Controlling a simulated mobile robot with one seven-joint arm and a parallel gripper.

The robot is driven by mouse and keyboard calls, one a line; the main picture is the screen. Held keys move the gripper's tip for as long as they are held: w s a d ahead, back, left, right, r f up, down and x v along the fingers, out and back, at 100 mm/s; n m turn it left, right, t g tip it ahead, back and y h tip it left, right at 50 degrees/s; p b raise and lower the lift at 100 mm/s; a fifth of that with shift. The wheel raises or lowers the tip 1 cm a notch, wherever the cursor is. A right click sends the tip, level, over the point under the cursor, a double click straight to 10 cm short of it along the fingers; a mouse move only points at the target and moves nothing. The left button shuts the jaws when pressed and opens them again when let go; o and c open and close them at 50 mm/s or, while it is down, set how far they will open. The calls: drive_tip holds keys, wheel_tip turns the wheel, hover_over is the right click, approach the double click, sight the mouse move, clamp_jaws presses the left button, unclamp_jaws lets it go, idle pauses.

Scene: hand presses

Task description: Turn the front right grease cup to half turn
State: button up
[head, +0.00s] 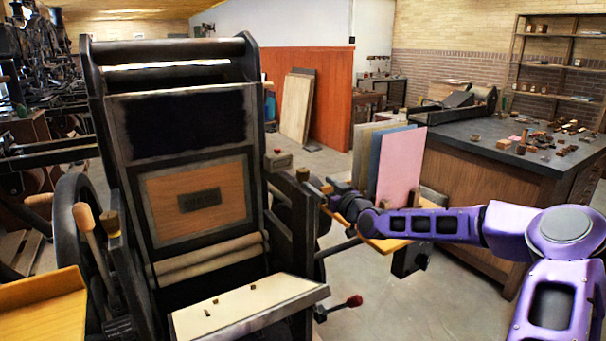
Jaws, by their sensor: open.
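The hand press (195,120) stands on the left, with a dark upright frame and a wooden panel. A small brass-coloured cup (302,174) sits on top of the dark post at the press's right side; it appears to be the front right grease cup. Its turn position is too small to read. A similar cup (110,222) is on the left post. My purple arm reaches in from the right. My gripper (328,197) is open, just right of the right cup and apart from it. Its fingers are small and partly lost against dark parts behind.
A side board (385,244) with upright pink and blue sheets (400,165) stands close behind my forearm. A red-knobbed lever (352,301) juts out low on the press's right. A pale slanted board (245,305) is in front. A workbench (480,140) stands at the right.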

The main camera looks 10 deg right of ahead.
sight(306, 175)
drive_tip(key=x, duration=1)
drive_tip(key=shift+w, duration=0.1)
clamp_jaws()
